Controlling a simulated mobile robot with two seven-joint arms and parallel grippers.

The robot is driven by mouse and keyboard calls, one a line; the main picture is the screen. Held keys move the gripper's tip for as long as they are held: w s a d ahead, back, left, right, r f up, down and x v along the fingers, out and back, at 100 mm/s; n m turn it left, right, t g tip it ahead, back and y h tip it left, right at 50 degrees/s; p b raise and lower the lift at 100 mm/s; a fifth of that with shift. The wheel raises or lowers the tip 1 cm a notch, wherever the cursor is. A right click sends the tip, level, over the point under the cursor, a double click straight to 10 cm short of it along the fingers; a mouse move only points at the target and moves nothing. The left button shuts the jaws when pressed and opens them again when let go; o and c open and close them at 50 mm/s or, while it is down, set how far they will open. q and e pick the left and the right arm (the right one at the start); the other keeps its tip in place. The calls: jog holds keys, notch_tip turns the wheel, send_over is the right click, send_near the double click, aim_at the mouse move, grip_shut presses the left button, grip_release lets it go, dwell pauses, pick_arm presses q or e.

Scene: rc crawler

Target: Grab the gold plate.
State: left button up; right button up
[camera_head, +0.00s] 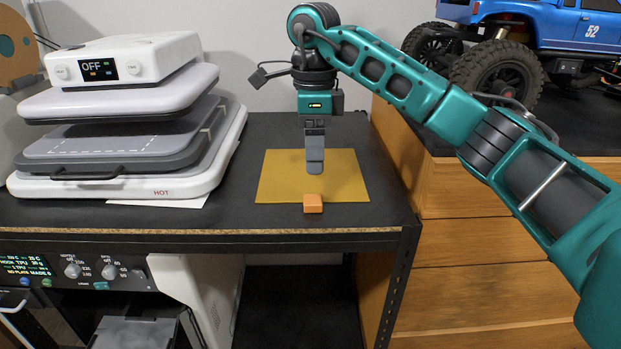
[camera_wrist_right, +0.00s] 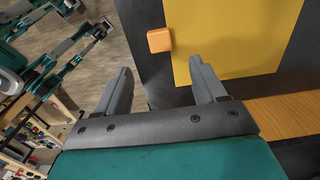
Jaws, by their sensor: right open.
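The gold plate (camera_head: 340,186) is a thin flat square sheet lying on the black tabletop. A small orange block (camera_head: 313,204) sits at its front edge. My right gripper (camera_head: 315,170) points down above the middle of the plate in the head view. In the right wrist view my right gripper (camera_wrist_right: 162,82) is open and empty. There the gold plate (camera_wrist_right: 240,40) lies ahead of the fingers to the right, and the orange block (camera_wrist_right: 160,40) is at its left edge. My left gripper is not in the head view.
A white heat press (camera_head: 120,115) stands on the table (camera_head: 290,225) at the left. A wooden cabinet (camera_head: 500,235) with a blue toy truck (camera_head: 560,30) on top stands at the right. Below the table is a machine with knobs (camera_head: 90,270).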

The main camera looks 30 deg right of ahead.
aim_at(313, 199)
notch_tip(313, 199, down, 4)
jog(key=shift+a+f+b, duration=0.1)
jog(key=shift+f+b, duration=0.3)
jog(key=shift+f, duration=2.3)
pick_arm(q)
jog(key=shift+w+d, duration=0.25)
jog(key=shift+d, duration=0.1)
pick_arm(e)
jog(key=shift+c, duration=0.2)
jog(key=c, duration=1.2)
jog(key=shift+r, duration=0.2)
jog(key=shift+c, duration=0.2)
